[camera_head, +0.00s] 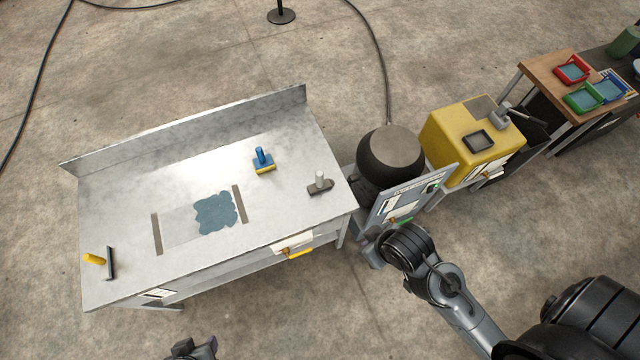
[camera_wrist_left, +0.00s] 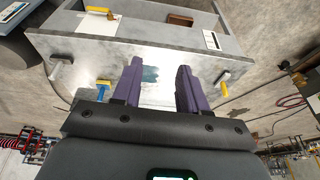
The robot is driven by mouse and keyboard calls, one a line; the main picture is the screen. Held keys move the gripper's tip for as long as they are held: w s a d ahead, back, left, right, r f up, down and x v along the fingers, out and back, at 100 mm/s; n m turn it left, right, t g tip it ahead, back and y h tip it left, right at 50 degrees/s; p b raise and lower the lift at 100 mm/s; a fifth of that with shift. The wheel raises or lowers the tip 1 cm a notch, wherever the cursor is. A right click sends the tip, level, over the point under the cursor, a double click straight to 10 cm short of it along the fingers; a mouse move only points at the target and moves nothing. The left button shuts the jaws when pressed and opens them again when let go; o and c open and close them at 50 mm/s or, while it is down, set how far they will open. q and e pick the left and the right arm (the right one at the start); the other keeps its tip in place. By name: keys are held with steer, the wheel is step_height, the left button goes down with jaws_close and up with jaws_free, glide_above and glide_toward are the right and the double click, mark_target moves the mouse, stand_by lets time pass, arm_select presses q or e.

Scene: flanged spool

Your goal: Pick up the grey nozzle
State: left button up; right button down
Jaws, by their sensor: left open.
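What I take to be the grey nozzle (camera_head: 319,181) is a light grey upright cylinder on a dark flat foot. It stands near the right end of the metal workbench (camera_head: 120,215). In the left wrist view it appears as a small pale upright piece (camera_wrist_left: 60,66) at the left. My left gripper (camera_wrist_left: 157,82) is open, its purple fingers apart with nothing between them, and away from the nozzle. In the head view, only a dark part at the bottom edge may belong to it. My right gripper (camera_head: 369,249) is beside the bench's right end, its jaws unclear.
A blue tool with a yellow base (camera_head: 263,161) stands left of the nozzle. A yellow-handled black tool (camera_head: 99,260) lies at the bench's left end. A blue patch (camera_head: 216,213) lies mid-bench. A panel (camera_head: 410,200), black drum (camera_head: 390,160) and yellow cabinet (camera_head: 468,140) stand right.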

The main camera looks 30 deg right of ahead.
arm_select(q)
steer(key=shift+d, duration=0.1)
steer(key=o, duration=0.4)
